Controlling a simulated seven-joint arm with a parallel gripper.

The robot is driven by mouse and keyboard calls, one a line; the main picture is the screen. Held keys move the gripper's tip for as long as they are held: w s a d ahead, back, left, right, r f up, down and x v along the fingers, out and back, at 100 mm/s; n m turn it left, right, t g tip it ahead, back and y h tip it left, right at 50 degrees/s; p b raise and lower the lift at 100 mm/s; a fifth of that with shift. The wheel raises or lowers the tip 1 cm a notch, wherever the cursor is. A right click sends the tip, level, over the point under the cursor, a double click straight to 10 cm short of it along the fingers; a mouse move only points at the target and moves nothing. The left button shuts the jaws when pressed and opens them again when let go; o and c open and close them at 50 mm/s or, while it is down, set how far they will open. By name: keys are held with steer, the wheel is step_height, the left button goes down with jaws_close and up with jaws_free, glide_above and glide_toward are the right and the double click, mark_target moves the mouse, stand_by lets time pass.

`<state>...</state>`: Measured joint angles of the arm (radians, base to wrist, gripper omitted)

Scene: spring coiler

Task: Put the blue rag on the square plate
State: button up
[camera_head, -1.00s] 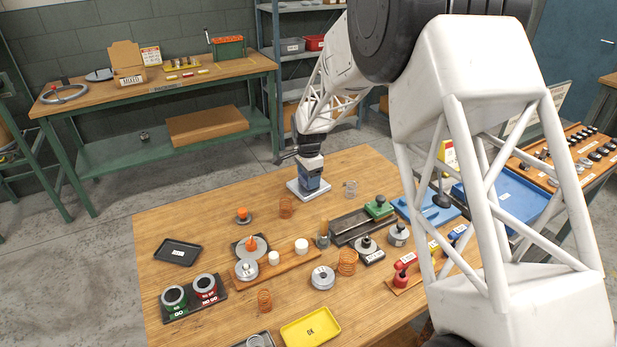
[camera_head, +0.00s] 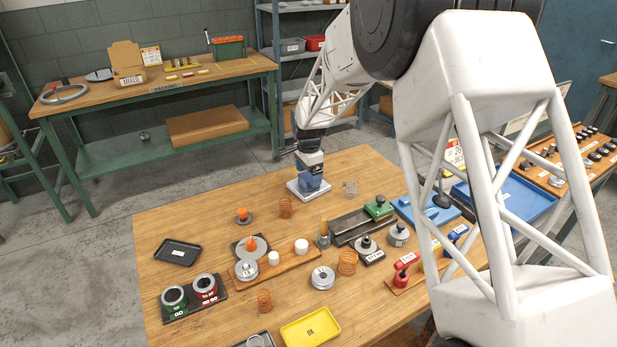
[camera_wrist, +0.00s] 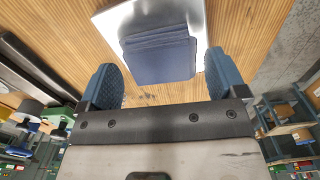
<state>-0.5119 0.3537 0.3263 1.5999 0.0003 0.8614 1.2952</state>
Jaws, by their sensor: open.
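The blue rag (camera_wrist: 160,58) is a folded dark-blue stack in the wrist view, over the shiny square plate (camera_wrist: 104,22). Its near edge reaches past the plate's near edge in the picture. In the head view the plate (camera_head: 297,191) lies on the wooden table under my gripper (camera_head: 311,172). The rag there is hard to tell from my blue fingers. In the wrist view my gripper (camera_wrist: 162,76) is open, one finger on each side of the rag's near end, with gaps between. Whether the rag rests fully on the plate is unclear.
A copper spring (camera_head: 286,207) stands left of the plate and a wire spring (camera_head: 350,188) right of it. A dark tray (camera_head: 178,252), a yellow tray (camera_head: 311,327) and a green-handled fixture (camera_head: 379,208) are farther off. The table left of the plate is mostly bare.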

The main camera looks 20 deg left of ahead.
mark_target(308, 176)
step_height(308, 176, up, 10)
steer(key=shift+r, duration=0.2)
stand_by(0.3)
stand_by(0.5)
steer(key=s+d+r+n, duration=0.1)
steer(key=s+d+r, duration=0.45)
steer(key=d, duration=0.35)
steer(key=s+d+r+n+t, duration=0.15)
steer(key=s+d+r, duration=0.25)
steer(key=s+d, duration=0.4)
steer(key=s+d+r+n, duration=0.2)
steer(key=s+d+r, duration=0.3)
steer(key=d, duration=0.5)
steer(key=s+d+f+n, duration=0.1)
steer(key=s+d, duration=0.4)
steer(key=s, duration=0.4)
steer(key=s+d+f+n, duration=0.1)
steer(key=s+d+n, duration=0.1)
steer(key=s+d, duration=0.3)
steer(key=s+d+f+n+t, duration=0.1)
steer(key=s+d, duration=0.5)
steer(key=s, duration=0.8)
steer(key=shift+f, duration=0.3)
